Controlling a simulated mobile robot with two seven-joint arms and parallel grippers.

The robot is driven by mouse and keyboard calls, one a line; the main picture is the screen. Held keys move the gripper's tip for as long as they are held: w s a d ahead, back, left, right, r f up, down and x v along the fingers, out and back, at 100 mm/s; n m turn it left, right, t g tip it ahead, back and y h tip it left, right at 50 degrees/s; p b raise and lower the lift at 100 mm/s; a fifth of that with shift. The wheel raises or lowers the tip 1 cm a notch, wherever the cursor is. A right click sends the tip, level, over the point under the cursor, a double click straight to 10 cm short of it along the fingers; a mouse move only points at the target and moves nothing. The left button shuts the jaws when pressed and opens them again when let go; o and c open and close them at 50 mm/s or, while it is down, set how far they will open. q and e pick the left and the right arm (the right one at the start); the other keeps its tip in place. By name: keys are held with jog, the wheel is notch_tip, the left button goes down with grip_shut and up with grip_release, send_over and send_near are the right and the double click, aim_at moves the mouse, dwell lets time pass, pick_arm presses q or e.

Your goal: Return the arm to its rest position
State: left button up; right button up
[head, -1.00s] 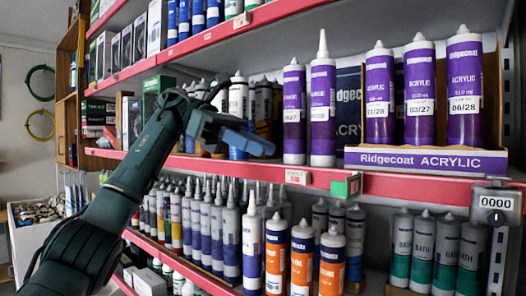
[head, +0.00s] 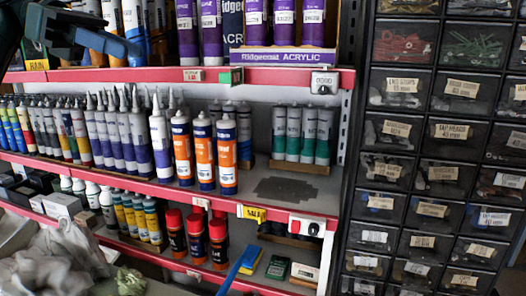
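My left gripper (head: 108,40) is at the top left corner of the head view, in front of the upper shelf. Its dark wrist and a blue finger show; the rest of the arm is cut off by the picture's edge. No held thing is visible at it, but I cannot make out the gap between its fingers. My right gripper is not in view.
Purple acrylic cartridges (head: 255,20) stand on the upper shelf, right of my gripper. Grey, orange (head: 204,150) and green-based tubes (head: 308,135) fill the middle shelf. Red-capped cans (head: 196,238) stand below. A drawer cabinet (head: 440,150) is at right, crumpled cloth (head: 55,260) at lower left.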

pick_arm(q)
jog(key=w+d+f+n+t+h, duration=0.1)
jog(key=w+d+f+n+h, duration=0.3)
jog(key=f, duration=0.5)
jog(key=w+d+f+n+h, duration=0.2)
jog(key=d+f+n+h, duration=0.2)
jog(key=d+f, duration=0.35)
notch_tip(320, 180, down, 21)
jog(key=a+n+t+y, duration=0.1)
jog(key=n+t+y, duration=0.5)
jog(key=n+t, duration=1.45)
jog(key=s+a+f+n+g+y, duration=0.2)
jog(key=s+f+n+y, duration=0.3)
jog(key=f+n, duration=0.45)
jog(key=s+a+f+n+g+y, duration=0.2)
jog(key=s+f+n+y, duration=0.35)
jog(key=f+n, duration=0.4)
jog(key=s+f+n+g+y, duration=0.2)
jog(key=s+f+n+g, duration=0.2)
jog(key=s+f, duration=0.8)
jog(key=s+a+g, duration=0.1)
jog(key=s+g, duration=0.1)
jog(key=s, duration=0.2)
jog(key=shift+s+f+g, duration=0.2)
jog(key=shift+s+g, duration=0.1)
jog(key=shift+g, duration=0.05)
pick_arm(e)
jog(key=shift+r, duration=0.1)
